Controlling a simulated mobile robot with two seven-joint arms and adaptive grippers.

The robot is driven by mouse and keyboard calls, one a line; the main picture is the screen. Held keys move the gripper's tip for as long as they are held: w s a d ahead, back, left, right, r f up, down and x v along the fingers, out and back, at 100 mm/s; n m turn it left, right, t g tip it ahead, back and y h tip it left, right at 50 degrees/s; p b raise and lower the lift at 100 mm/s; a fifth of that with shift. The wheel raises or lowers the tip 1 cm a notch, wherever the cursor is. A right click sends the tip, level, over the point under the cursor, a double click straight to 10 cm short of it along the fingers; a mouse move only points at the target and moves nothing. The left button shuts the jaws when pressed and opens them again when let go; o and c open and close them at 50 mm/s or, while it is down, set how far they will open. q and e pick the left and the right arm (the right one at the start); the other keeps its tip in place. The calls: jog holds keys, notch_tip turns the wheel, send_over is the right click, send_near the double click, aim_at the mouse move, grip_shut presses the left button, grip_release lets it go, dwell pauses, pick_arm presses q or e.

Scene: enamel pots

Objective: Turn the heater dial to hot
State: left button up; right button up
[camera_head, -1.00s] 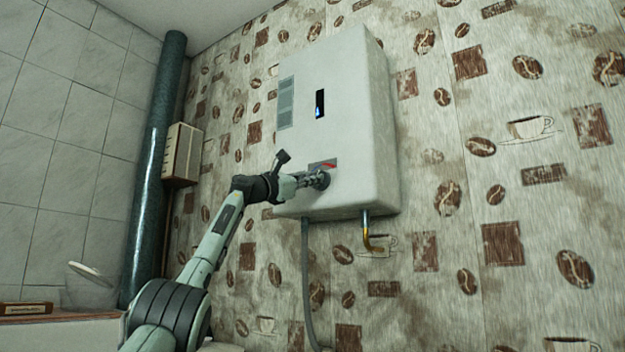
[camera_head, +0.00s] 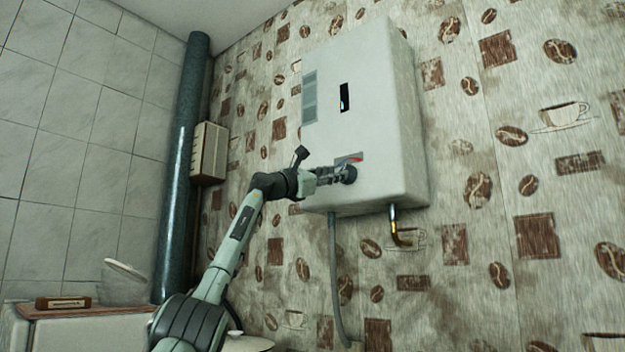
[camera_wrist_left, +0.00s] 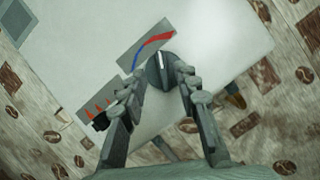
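The white heater (camera_head: 372,130) hangs on the wall. Its round black dial (camera_head: 349,173) sits low on the front, below a blue-to-red scale. In the left wrist view the dial (camera_wrist_left: 160,71) has a white mark that points up toward the red part of the scale (camera_wrist_left: 150,43). My left gripper (camera_head: 336,175) is at the dial. In the left wrist view its fingers (camera_wrist_left: 160,76) stand apart, one on each side of the dial; the right finger is very close to its edge. Whether they touch it is unclear. My right gripper is out of view.
A grey panel with red marks (camera_wrist_left: 97,104) is partly hidden by the left finger. A grey hose (camera_head: 334,270) and a brass pipe (camera_head: 396,228) come out below the heater. A dark vertical pipe (camera_head: 184,170) and a beige box (camera_head: 208,152) are at the left.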

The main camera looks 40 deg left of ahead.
pick_arm(q)
jog(key=v, duration=1)
jog(key=shift+d, duration=0.2)
jog(key=shift+o, duration=0.6)
